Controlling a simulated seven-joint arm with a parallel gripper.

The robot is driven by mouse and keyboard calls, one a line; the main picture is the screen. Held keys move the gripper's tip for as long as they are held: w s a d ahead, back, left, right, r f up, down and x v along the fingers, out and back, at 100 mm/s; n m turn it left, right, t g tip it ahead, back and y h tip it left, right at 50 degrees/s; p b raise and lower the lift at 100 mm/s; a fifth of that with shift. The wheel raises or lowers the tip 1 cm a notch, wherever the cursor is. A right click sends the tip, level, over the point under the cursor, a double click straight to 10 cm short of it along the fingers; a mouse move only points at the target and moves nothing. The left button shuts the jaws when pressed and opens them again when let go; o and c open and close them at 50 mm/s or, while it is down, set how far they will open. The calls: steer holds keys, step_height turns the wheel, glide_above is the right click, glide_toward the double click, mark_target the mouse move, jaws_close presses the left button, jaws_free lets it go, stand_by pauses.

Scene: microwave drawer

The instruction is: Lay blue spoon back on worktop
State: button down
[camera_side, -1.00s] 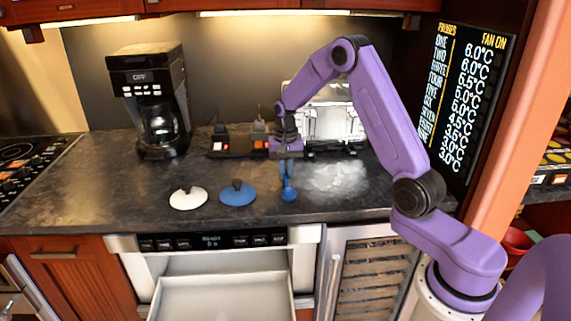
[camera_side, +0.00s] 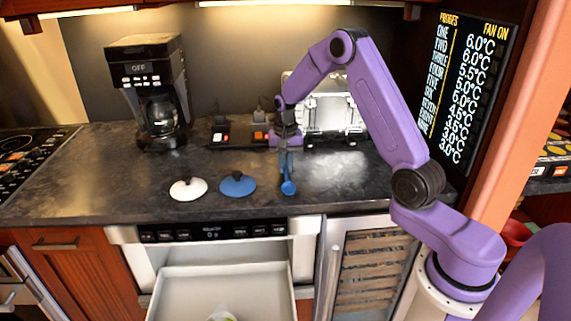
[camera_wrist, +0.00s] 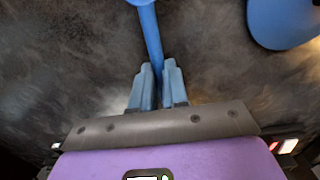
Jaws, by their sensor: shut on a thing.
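The blue spoon (camera_side: 288,187) is over the worktop (camera_side: 110,182), right of the blue lid. Its bowl points to the worktop's front edge, and I cannot tell whether it touches the surface. My gripper (camera_side: 285,152) is behind the bowl, low over the worktop, shut on the handle. In the wrist view, the spoon's handle (camera_wrist: 150,38) runs up from between the fingertips of my gripper (camera_wrist: 156,72). The bowl is mostly cut off at the top there.
A white lid (camera_side: 188,189) and a blue lid (camera_side: 238,184) lie left of the spoon. A coffee maker (camera_side: 150,90) stands at the back left. The drawer (camera_side: 222,285) below the worktop is open. Bare worktop lies right of the spoon.

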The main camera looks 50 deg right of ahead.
steer(key=shift+f, duration=0.2)
steer(key=c, duration=1.1)
jaws_free()
steer(key=shift+o, duration=0.2)
steer(key=shift+r, duration=0.1)
step_height(320, 180, up, 17)
steer(key=shift+r, duration=0.15)
steer(key=s+a+n, duration=1)
steer(key=s+a, duration=0.3)
steer(key=a, duration=0.4)
steer(key=s+f+n, duration=0.2)
steer(key=s+n, duration=0.3)
steer(key=s, duration=0.6)
steer(key=s+f+n, duration=0.3)
steer(key=s+n, duration=0.3)
steer(key=s, duration=0.6)
steer(key=shift+a+f+n, duration=0.25)
steer(key=shift+n, duration=0.05)
